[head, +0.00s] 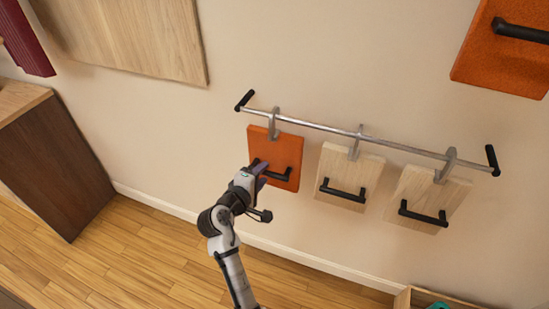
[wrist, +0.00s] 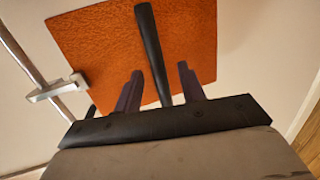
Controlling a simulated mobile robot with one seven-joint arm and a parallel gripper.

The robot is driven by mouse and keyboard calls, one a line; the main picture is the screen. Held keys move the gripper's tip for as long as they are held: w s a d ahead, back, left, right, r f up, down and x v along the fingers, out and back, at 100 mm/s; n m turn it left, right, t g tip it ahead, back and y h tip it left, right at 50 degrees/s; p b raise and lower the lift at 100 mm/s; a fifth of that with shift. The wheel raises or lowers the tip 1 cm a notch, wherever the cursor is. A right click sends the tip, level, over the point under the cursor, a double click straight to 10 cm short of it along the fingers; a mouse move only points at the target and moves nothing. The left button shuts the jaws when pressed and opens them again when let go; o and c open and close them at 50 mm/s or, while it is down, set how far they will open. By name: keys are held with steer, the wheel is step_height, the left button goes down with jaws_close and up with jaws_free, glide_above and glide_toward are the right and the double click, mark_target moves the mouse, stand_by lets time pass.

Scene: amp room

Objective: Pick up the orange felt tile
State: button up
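The orange felt tile (head: 277,148) hangs by a grey hook (head: 273,121) from a metal rail on the wall. A black bar handle (head: 279,176) is fixed across its lower part. My gripper (head: 262,170) is at the left part of this handle in the head view. In the wrist view the tile (wrist: 110,45) fills the upper middle, and its handle (wrist: 152,50) runs between the two fingers of my gripper (wrist: 160,88). The fingers are apart, one on each side of the handle, with gaps showing. The handle's far end is partly hidden behind the gripper body.
Two pale wooden tiles (head: 337,169) (head: 416,211) with black handles hang to the right on the same rail (head: 350,133). A larger orange panel (head: 500,55) is at upper right. A dark wooden cabinet (head: 55,165) stands at left. The floor between is clear.

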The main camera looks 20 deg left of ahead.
steer(key=shift+x, duration=1)
jaws_close()
steer(key=shift+r, duration=0.1)
